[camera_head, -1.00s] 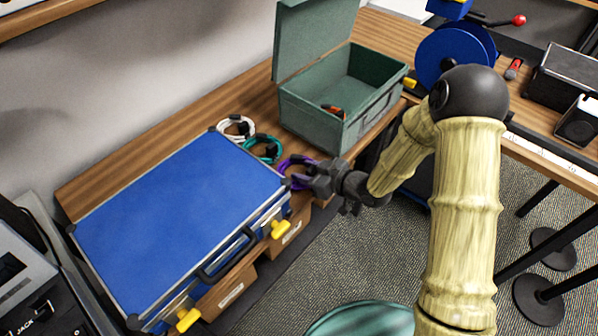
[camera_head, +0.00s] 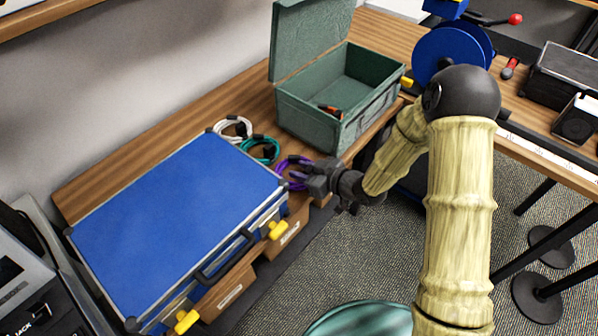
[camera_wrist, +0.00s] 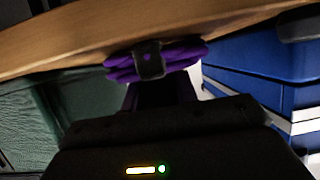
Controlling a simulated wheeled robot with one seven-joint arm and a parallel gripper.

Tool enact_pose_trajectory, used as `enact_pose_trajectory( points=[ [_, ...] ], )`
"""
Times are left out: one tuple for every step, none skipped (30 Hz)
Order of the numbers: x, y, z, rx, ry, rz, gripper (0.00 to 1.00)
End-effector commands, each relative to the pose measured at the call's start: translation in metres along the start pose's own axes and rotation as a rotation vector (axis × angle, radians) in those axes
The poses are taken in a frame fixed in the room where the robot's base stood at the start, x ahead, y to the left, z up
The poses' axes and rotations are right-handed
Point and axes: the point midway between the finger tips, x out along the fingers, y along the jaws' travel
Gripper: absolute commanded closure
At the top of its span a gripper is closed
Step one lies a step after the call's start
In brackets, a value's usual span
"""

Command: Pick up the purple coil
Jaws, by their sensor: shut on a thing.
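The purple coil (camera_head: 290,169) lies by the front edge of the wooden bench, between the blue case and the green box. In the wrist view the purple coil (camera_wrist: 181,56) has a dark strap around its bundle and sits at the far end of my gripper, against the wood. My gripper (camera_head: 302,176) reaches in from the right and is shut on the near side of the coil. The fingertips are mostly hidden behind the coil and the gripper body in the wrist view. I cannot tell if the coil is clear of the bench.
A teal coil (camera_head: 261,150) and a white coil (camera_head: 233,128) lie just behind. The closed blue case (camera_head: 175,225) is close on the left. The open green box (camera_head: 330,125) stands behind right, with a red-orange tool (camera_head: 331,111) inside.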

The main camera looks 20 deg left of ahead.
Motion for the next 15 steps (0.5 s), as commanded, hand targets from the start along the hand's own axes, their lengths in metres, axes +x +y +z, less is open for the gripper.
enact_pose_trajectory(
  points=[
    [0.0, 0.0, -0.001, 0.0, 0.001, 0.0, 0.99],
    [0.0, 0.0, -0.001, -0.001, 0.001, 0.0, 0.99],
    [-0.001, 0.0, -0.003, -0.001, 0.001, 0.001, 0.99],
    [-0.002, 0.0, -0.004, -0.001, 0.002, 0.001, 0.99],
    [-0.002, 0.001, -0.006, -0.002, 0.002, 0.001, 0.99],
    [-0.004, 0.001, -0.009, -0.002, 0.001, 0.001, 0.99],
    [-0.005, 0.001, -0.013, -0.003, 0.002, 0.001, 0.99],
    [-0.007, 0.001, -0.017, -0.003, 0.003, 0.002, 0.99],
    [-0.009, 0.001, -0.022, -0.003, 0.003, 0.002, 0.99],
    [-0.011, 0.001, -0.027, -0.004, 0.003, 0.002, 0.99],
    [-0.013, 0.001, -0.032, -0.004, 0.003, 0.002, 0.99],
    [-0.016, 0.001, -0.039, -0.003, 0.004, 0.002, 0.99],
    [-0.018, 0.001, -0.045, -0.005, 0.004, 0.003, 0.99],
    [-0.021, 0.001, -0.05, -0.005, 0.003, 0.003, 0.99],
    [-0.024, 0.001, -0.058, -0.005, 0.003, 0.003, 0.99]
  ],
)
